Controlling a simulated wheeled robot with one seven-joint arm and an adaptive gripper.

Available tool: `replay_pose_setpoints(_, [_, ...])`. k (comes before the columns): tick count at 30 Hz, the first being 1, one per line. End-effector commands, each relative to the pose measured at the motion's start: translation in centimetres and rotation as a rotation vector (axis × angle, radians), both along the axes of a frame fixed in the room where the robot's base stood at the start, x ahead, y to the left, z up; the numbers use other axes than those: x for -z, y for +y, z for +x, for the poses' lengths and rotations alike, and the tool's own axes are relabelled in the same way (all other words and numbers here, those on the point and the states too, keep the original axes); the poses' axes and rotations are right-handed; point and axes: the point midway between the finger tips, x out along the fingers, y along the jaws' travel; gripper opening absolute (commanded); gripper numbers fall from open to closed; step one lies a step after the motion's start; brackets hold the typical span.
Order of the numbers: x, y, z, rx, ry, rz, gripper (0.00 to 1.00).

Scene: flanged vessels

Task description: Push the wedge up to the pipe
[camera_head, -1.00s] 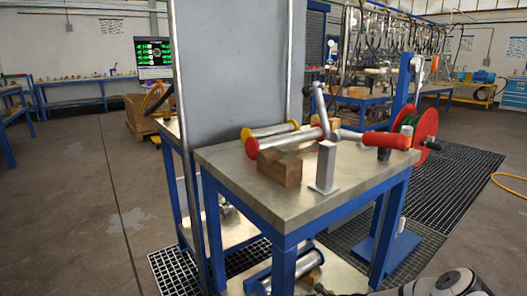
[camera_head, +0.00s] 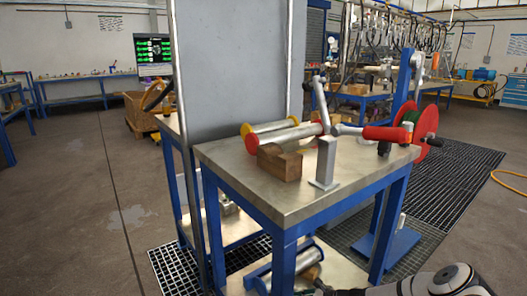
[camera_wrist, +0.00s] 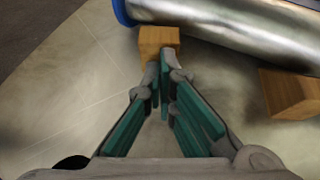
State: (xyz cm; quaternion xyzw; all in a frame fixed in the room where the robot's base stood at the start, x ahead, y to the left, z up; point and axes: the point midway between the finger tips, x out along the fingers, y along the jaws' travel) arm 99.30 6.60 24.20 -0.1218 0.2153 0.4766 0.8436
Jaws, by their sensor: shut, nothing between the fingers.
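The pipe (camera_wrist: 225,28) is a shiny metal cylinder with a blue end, crossing the top of the wrist view. It also shows on the lower shelf in the head view (camera_head: 284,266). A small wooden wedge (camera_wrist: 158,38) sits at the pipe's near side, by its blue end; I cannot tell whether a thin gap is left. A second wooden wedge (camera_wrist: 290,93) lies further right along the pipe. My gripper (camera_wrist: 163,62) is shut and empty, its fingertips at the near face of the first wedge, touching it or very close.
The lower shelf (camera_wrist: 75,75) is bare around my gripper. Above it is a metal-topped table (camera_head: 245,177) with blue legs, carrying a wooden block (camera_head: 280,164), a red-ended roller (camera_head: 290,141) and a grey post (camera_head: 326,162). A blue front leg (camera_head: 283,262) stands near the pipe.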

Motion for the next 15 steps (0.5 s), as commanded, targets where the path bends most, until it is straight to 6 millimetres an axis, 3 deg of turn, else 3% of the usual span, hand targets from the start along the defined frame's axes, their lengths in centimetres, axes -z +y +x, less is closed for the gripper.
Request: replay_pose_setpoints(15, [-0.1, -2.3, -3.1, 0.001, 0.002, 0.000, 0.00])
